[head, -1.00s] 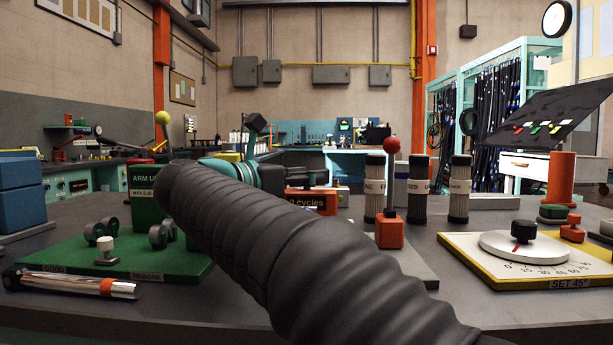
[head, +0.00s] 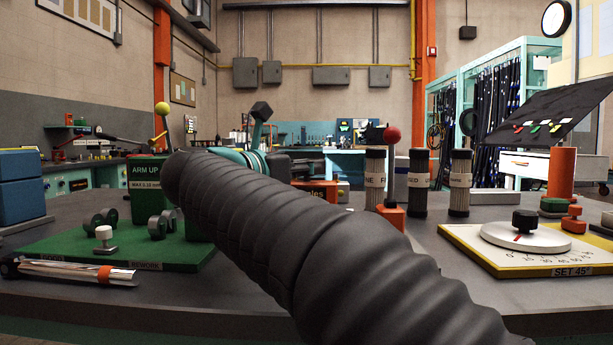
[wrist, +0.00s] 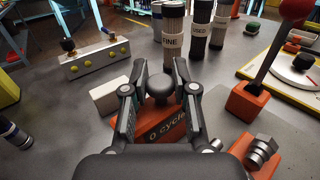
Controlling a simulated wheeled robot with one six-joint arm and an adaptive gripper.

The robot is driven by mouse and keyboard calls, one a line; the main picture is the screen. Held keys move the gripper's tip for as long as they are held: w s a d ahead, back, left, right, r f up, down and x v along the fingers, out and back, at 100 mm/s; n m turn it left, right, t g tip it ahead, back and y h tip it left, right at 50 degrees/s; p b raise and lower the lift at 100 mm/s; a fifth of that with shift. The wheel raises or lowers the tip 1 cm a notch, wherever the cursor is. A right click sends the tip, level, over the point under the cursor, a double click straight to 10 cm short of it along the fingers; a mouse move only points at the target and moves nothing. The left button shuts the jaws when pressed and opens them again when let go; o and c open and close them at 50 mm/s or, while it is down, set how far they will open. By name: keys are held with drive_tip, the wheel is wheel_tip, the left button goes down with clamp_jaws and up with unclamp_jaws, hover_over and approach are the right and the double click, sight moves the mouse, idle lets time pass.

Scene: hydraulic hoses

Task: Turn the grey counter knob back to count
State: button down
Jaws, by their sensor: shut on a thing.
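The orange counter (wrist: 165,124) stands on the bench with a "0 cycles" label, partly covered by my gripper. In the head view only the right end of the counter (head: 320,188) shows beside my black arm. The dark grey round knob (wrist: 159,84) is on the counter. My gripper (wrist: 160,86) has one finger on each side of the knob and is shut on it. In the head view my gripper's fingers are mostly hidden behind the arm and wrist. No pointer or mark on the knob is readable.
Dark labelled cylinders (wrist: 172,32) stand just beyond the counter. A red-ball lever on an orange base (wrist: 247,101) and a metal fitting (wrist: 263,147) are close on the right. A white block (wrist: 112,97) and a grey bar with knobs (wrist: 95,59) are at left.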

drive_tip(key=n+t+y+b, duration=0.1)
drive_tip(key=n+t+y, duration=0.1)
drive_tip(key=y, duration=0.1)
drive_tip(key=shift+d+n, duration=0.1)
drive_tip(key=shift+n, duration=0.2)
drive_tip(key=shift+n+t+y, duration=0.6)
drive_tip(key=shift+n+y, duration=0.2)
drive_tip(key=shift+y, duration=0.9)
drive_tip(key=c, duration=0.9)
unclamp_jaws()
drive_tip(key=shift+s, duration=0.1)
drive_tip(key=v, duration=1.2)
drive_tip(key=shift+f, duration=0.1)
